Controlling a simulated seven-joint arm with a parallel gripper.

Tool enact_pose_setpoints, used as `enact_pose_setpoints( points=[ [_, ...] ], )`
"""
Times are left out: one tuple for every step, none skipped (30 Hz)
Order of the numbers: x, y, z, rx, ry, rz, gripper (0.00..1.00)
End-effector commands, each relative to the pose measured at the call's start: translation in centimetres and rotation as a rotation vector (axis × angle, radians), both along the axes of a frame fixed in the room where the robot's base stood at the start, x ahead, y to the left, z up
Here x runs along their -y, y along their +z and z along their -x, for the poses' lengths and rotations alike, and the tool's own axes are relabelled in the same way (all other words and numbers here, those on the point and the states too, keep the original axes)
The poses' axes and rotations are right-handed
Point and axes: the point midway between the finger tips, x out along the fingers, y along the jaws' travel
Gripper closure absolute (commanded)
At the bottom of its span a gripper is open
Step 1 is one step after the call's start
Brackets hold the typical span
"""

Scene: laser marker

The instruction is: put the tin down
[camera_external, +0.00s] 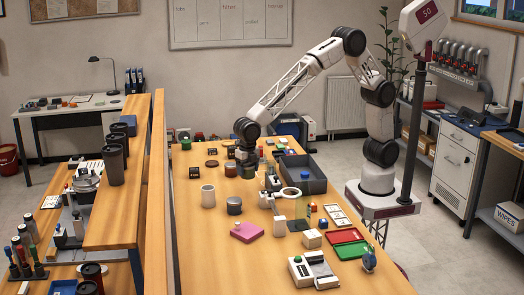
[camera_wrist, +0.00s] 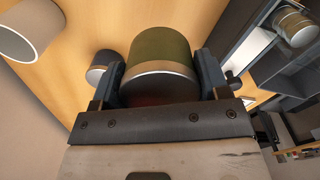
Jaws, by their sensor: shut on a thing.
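My gripper (camera_wrist: 160,66) is shut on a tin (camera_wrist: 160,50), with one finger on each side of it. The tin is a short, wide cylinder with an olive-green side and a pale brown and grey band at the end near me. In the external view my gripper (camera_external: 246,158) points down over the middle of the wooden table (camera_external: 205,260), left of the dark grey bin. The tin is small and partly hidden there; I cannot tell whether its underside touches the table.
The dark grey bin (camera_external: 318,186) is to the right. A pink box (camera_external: 246,232) lies nearer. The table's left front is clear.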

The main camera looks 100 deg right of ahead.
Motion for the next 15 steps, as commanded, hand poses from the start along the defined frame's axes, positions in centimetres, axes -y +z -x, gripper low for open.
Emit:
enact_pose_setpoints(
  points=[
    [0.0,0.2,0.0,0.001,0.0,0.0,0.6],
    [0.0,0.3,0.0,0.001,0.0,0.0,0.6],
    [0.0,0.5,0.0,0.001,0.0,0.0,0.6],
    [0.0,0.7,0.0,0.002,0.0,-0.001,0.6],
    [0.0,0.9,0.0,0.002,0.0,-0.001,0.6],
    [0.0,1.3,-0.1,0.003,0.0,-0.001,0.6],
    [0.0,1.7,-0.1,0.004,0.0,-0.001,0.6],
    [0.0,2.2,-0.1,0.004,0.0,-0.001,0.6],
    [0.0,2.8,-0.1,0.004,0.0,-0.001,0.6],
    [0.0,3.4,0.0,0.004,0.0,-0.001,0.6],
    [0.0,3.7,-0.1,0.003,0.0,-0.001,0.6],
    [0.0,4.2,-0.1,0.003,0.0,0.0,0.6],
    [0.0,4.7,-0.1,0.003,0.0,-0.001,0.6],
    [0.0,5.2,0.0,0.002,0.0,-0.001,0.6],
    [0.0,6.0,0.0,0.003,0.0,-0.001,0.6]
  ],
)
